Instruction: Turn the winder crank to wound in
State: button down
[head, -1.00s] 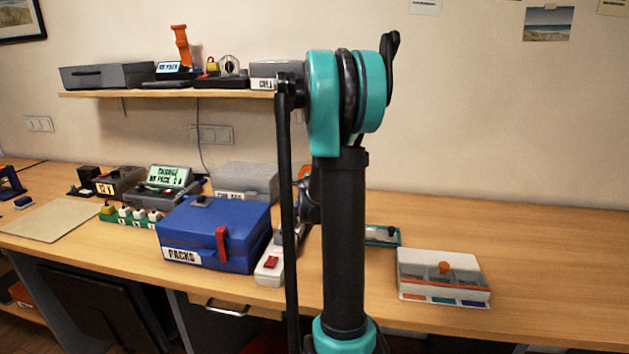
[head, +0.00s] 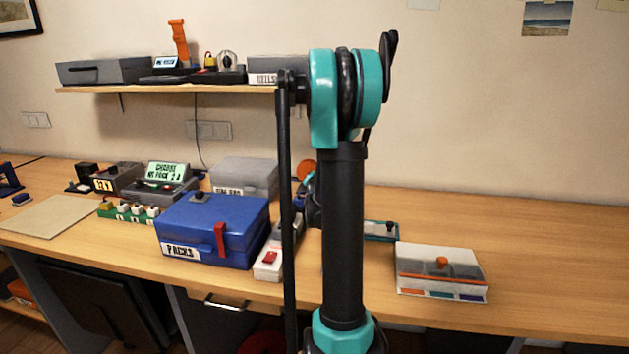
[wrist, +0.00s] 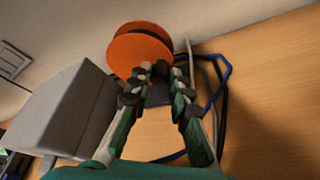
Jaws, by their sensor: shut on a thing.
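The winder shows as an orange spool (wrist: 138,52) with a dark core in the wrist view. In the head view the orange spool (head: 306,168) is small and partly hidden behind my arm. My gripper (wrist: 160,76) reaches to the spool's near, lower side. Its fingers are shut on a small dark part there, which I take as the winder crank. The fingers cover most of the crank, so its exact angle cannot be told. In the head view my arm hides most of the gripper.
A grey box (wrist: 65,110) stands close to the left of my fingers. Blue and dark cables (wrist: 222,80) loop on the desk at the right. In the head view a blue packs box (head: 205,228) and a white power strip (head: 268,262) stand in front.

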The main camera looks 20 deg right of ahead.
jog(key=c, duration=1.4)
grip_release()
jog(key=v, duration=1.2)
